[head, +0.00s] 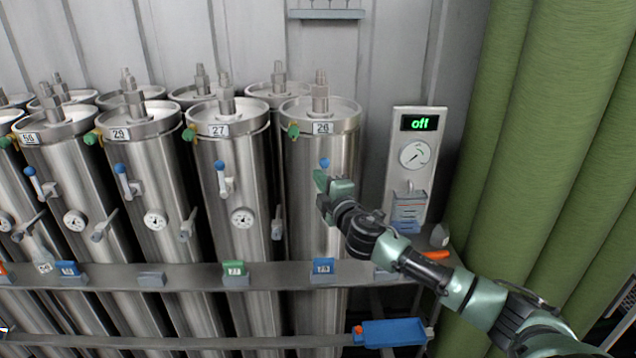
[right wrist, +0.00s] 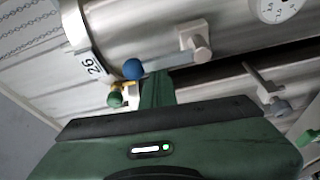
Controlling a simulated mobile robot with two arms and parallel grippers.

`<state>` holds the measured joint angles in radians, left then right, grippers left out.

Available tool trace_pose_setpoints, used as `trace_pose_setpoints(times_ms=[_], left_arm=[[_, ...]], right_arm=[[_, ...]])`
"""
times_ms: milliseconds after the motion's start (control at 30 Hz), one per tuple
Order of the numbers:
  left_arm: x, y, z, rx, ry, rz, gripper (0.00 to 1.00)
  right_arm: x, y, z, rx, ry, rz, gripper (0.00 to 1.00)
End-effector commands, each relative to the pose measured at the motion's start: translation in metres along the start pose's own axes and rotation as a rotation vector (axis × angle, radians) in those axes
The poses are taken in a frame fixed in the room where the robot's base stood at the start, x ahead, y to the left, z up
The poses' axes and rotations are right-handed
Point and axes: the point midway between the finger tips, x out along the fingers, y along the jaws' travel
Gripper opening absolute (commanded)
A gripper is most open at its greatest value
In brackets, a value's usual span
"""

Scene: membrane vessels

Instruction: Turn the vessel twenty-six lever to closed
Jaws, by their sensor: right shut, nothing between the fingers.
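Vessel twenty-six (head: 318,215) is the steel cylinder at the right end of the front row, with a "26" label (head: 323,128) near its top. Its lever has a blue ball knob (head: 324,163), just above my right gripper (head: 321,181), which hides the rest in the head view. In the right wrist view the lever (right wrist: 166,61) runs from its pivot block to the blue knob (right wrist: 133,69) on the label side, roughly along the vessel. My right gripper's fingers (right wrist: 157,88) are shut and empty, close beside the lever near the knob; contact is unclear. My left gripper is not in view.
Vessel twenty-seven (head: 225,165) stands to the left with its blue-knobbed lever upright. A panel reading "off" (head: 419,123) with a gauge hangs at right. A rail (head: 190,280) crosses in front. Green pipes (head: 530,130) stand far right.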

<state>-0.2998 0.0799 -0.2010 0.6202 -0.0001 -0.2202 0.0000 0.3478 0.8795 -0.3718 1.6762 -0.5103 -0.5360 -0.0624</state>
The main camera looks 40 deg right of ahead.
Motion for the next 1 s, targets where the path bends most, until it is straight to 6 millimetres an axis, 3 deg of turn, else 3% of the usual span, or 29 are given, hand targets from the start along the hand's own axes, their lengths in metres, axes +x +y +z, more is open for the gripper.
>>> trace_pose_setpoints(times_ms=[367,1000], left_arm=[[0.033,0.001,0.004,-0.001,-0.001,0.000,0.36],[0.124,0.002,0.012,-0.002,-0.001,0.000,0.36]], right_arm=[[-0.003,-0.005,0.010,0.131,-0.006,0.047,0.00],[-0.013,-0.012,0.040,0.691,-0.005,0.242,0.00]])
